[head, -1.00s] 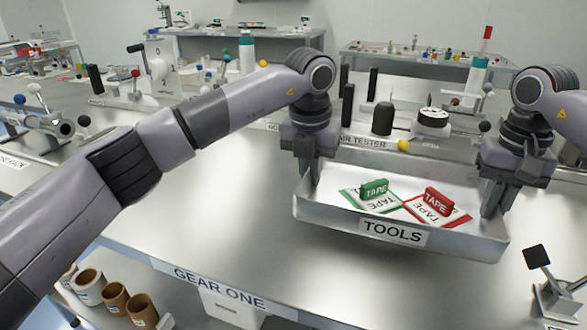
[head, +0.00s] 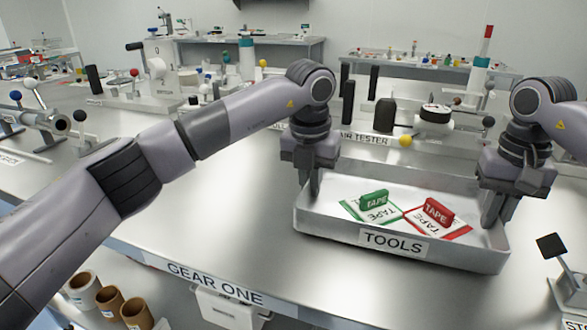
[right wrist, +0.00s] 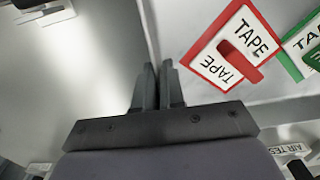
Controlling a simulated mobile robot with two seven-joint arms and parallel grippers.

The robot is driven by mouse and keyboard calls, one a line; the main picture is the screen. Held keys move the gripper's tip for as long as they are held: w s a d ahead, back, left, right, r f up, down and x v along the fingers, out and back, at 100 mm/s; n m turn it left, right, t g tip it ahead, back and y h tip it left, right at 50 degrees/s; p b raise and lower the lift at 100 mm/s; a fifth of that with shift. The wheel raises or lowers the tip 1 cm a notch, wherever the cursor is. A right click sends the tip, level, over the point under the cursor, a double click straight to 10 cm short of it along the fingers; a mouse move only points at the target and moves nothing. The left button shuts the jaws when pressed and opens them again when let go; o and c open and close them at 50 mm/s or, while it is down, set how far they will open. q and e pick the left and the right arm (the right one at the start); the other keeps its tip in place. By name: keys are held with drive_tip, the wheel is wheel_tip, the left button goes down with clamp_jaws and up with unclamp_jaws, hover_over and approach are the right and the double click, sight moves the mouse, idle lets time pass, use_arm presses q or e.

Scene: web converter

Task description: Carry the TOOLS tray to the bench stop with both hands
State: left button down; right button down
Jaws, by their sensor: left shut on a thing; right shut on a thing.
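The silver TOOLS tray (head: 342,232) is at the right of the head view, over the metal bench. A green TAPE piece (head: 374,204) and a red TAPE piece (head: 437,214) lie inside it; the red one (right wrist: 239,47) also shows in the right wrist view. My left gripper (head: 312,192) is shut on the tray's left wall. My right gripper (head: 493,213) is shut on its right wall, and its fingers (right wrist: 158,85) straddle the wall in the right wrist view. The tray looks level. I cannot tell whether its underside touches the bench.
The AIR TESTER station (head: 385,118) stands just behind the tray. A small black-topped stand (head: 552,247) is at the front right. The bench (head: 225,220) left of the tray is clear. Brown rolls (head: 108,299) sit below the GEAR ONE edge (head: 215,284).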

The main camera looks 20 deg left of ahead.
use_arm(q)
drive_tip(key=shift+a+f, duration=0.1)
drive_tip(key=shift+f, duration=0.2)
use_arm(e)
drive_tip(key=shift+d+f, duration=0.1)
drive_tip(key=shift+f, duration=0.2)
use_arm(q)
drive_tip(key=c, duration=1.2)
unclamp_jaws()
drive_tip(key=shift+c, duration=0.2)
use_arm(e)
drive_tip(key=c, duration=1.2)
unclamp_jaws()
drive_tip(key=shift+c, duration=0.2)
use_arm(q)
drive_tip(key=r, duration=0.4)
drive_tip(key=s+r, duration=0.1)
drive_tip(key=r, duration=0.6)
drive_tip(key=shift+s+r, duration=0.2)
drive_tip(key=shift+r, duration=0.2)
use_arm(e)
drive_tip(key=shift+r, duration=0.15)
wheel_tip(320, 180, up, 12)
drive_tip(key=shift+s, duration=0.1)
